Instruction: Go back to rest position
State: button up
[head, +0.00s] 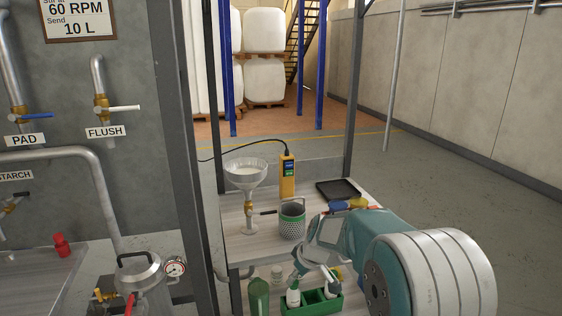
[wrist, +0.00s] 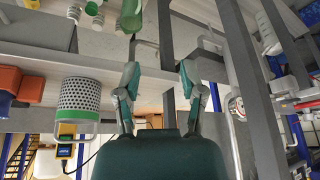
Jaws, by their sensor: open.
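My gripper (head: 316,272) reaches over the front of the grey table (head: 243,248), to the right of the perforated metal cup (head: 291,222) with a green band. In the wrist view, which is upside down, my gripper (wrist: 158,78) has its two teal fingers spread with nothing between them. The cup (wrist: 78,98) shows there to the left of the fingers, apart from them. In the head view the gripper partly covers a green crate (head: 318,308) of bottles on the lower level.
A green bottle (head: 259,296) is left of the crate. A metal post (head: 190,150) rises at left. Open floor (head: 450,200) lies to the right.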

jog(key=s+d+r+m, duration=0.2)
jog(key=s+d+r, duration=0.2)
jog(key=s+r, duration=0.55)
jog(key=s+d+r+m+t+h, duration=0.1)
jog(key=s+d+m, duration=0.1)
jog(key=s, duration=0.5)
jog(key=s+d+r+m+h, duration=0.1)
jog(key=s+d+r+m, duration=0.1)
jog(key=s, duration=0.6)
jog(key=s+d+r+m+t+h, duration=0.1)
jog(key=s+d+m, duration=0.2)
jog(key=s, duration=0.5)
jog(key=shift+r+t, duration=0.3)
jog(key=shift+r, duration=0.1)
jog(key=shift+w+a, duration=0.1)
